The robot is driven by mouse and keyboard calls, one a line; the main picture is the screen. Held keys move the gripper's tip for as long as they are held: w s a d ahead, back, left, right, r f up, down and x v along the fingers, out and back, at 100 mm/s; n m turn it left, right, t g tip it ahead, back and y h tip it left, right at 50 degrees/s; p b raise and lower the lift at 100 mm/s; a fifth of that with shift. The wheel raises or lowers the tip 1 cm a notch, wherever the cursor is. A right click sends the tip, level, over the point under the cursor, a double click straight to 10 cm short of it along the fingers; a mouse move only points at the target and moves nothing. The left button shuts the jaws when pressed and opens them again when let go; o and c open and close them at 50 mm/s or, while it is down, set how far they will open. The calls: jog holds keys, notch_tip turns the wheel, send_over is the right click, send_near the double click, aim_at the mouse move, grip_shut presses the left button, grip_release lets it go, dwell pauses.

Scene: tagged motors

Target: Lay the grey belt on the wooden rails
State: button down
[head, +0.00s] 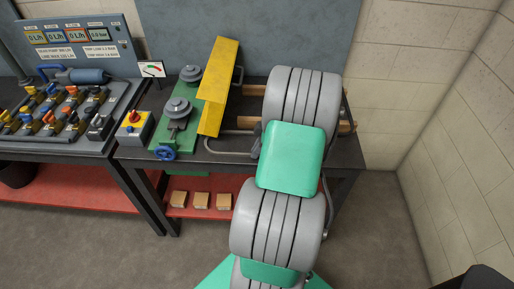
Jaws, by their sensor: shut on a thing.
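The grey belt (228,133) shows as a thin curved loop end above the dark bench top, just right of the green base. The rest of it is hidden behind my arm. A small dark part of my gripper (257,141) shows at my arm's left edge, where the belt meets it. My gripper is shut on the belt; its fingertips are mostly hidden. The wooden rails lie on the bench behind my arm. The back rail (254,90) shows left of my arm, and the front rail (346,127) shows its right end. I cannot tell whether the belt touches the bench.
A yellow guard (219,85) stands tilted beside grey pulleys (178,107) on a green base (165,140). A switch box (134,127) and a dial gauge (152,69) stand left of it. Wooden blocks (201,201) lie on the red lower shelf (172,212). A wall closes the right side.

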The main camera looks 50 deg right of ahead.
jog(key=c, duration=1.9)
grip_release()
jog(key=shift+f, duration=0.15)
jog(key=shift+c, duration=0.2)
jog(key=o, duration=0.5)
jog(key=shift+c, duration=0.2)
jog(key=v, duration=1.2)
jog(key=w+a+r+m+g+h, duration=0.1)
jog(key=w+a+r, duration=0.15)
jog(key=a, duration=0.55)
jog(key=w+a+r+m, duration=0.2)
jog(key=w+a, duration=0.2)
jog(key=a, duration=0.5)
jog(key=s+a+m+h, duration=0.1)
jog(key=s+a+m, duration=0.1)
jog(key=a, duration=0.9)
jog(key=shift+s+a+r+m+b, duration=0.2)
jog(key=shift+a+r+m+b, duration=0.1)
jog(key=shift+a+r+b, duration=0.1)
jog(key=shift+o, duration=0.7)
jog(key=s+a+f+m+h, duration=0.1)
jog(key=s+a+m, duration=0.1)
jog(key=s+a, duration=0.2)
jog(key=shift+s+a+t, duration=0.25)
jog(key=shift+a+t, duration=0.15)
jog(key=shift+a, duration=0.05)
jog(key=shift+f+m, duration=0.1)
jog(key=shift+m, duration=0.2)
